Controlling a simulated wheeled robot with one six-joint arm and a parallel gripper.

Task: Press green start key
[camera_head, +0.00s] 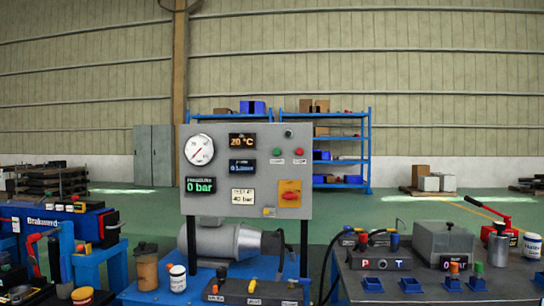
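A grey control panel (245,133) stands upright in the middle of the head view. A small green round key (277,152) sits on its upper right part, with a small label under it. A red round key (299,151) is just to its right. A dark round knob (288,133) is above them. A red and yellow rotary switch (290,194) is below. A pressure display (198,185) reads 0 bar. A round gauge (199,150) is at the upper left. My gripper is not visible in this view.
A grey motor (215,240) and a dark block with coloured levers (255,291) stand below the panel on a blue base. A dark bench (430,280) with fittings is at the right. A blue machine (50,225) is at the left. The space before the keys looks clear.

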